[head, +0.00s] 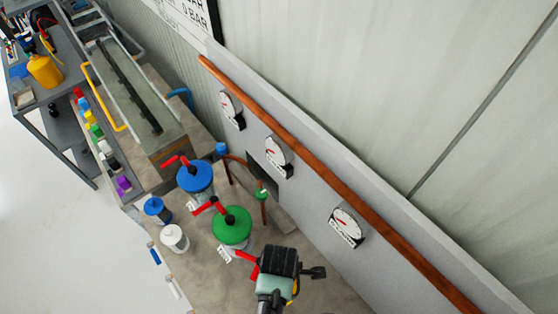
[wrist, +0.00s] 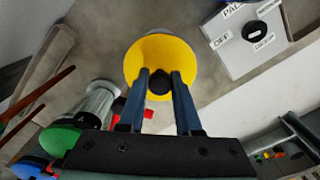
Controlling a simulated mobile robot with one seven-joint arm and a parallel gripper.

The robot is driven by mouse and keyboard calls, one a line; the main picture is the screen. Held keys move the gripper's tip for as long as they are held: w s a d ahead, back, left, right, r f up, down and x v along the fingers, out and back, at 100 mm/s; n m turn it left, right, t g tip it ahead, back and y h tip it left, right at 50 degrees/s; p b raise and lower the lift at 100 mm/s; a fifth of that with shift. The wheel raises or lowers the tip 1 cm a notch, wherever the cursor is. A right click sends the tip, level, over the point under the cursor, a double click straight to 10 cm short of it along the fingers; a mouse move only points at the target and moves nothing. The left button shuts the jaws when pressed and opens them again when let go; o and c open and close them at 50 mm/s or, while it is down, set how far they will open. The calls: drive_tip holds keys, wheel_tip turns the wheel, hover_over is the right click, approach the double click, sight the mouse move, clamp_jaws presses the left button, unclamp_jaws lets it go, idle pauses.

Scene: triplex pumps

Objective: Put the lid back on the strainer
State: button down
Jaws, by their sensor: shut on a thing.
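My gripper (wrist: 160,78) is shut on the black knob of a yellow lid (wrist: 160,52), seen from above in the wrist view. The lid hides what is directly under it, so I cannot tell whether it rests on a strainer body. In the head view my gripper (head: 280,262) covers most of this spot, and only a sliver of yellow shows beside it. A strainer with a green lid (head: 232,226) and one with a blue lid (head: 195,177) stand behind it. The green lid (wrist: 58,140) also shows at lower left in the wrist view.
Red handles (head: 246,257) stick out close to my gripper. A grey panel with gauges (head: 347,228) and a copper pipe (head: 335,185) run along the right. A white jar (head: 174,238) and a blue-topped jar (head: 155,210) stand at the bench's left edge. A grey switch box (wrist: 245,38) is nearby.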

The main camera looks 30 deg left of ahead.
drive_tip(key=c, duration=0.5)
unclamp_jaws()
drive_tip(key=o, duration=0.5)
drive_tip(key=shift+c, duration=0.2)
drive_tip(key=shift+r, duration=0.1)
wheel_tip(320, 180, up, 5)
drive_tip(key=p, duration=0.5)
drive_tip(key=shift+r+p, duration=0.45)
drive_tip(key=shift+r, duration=0.5)
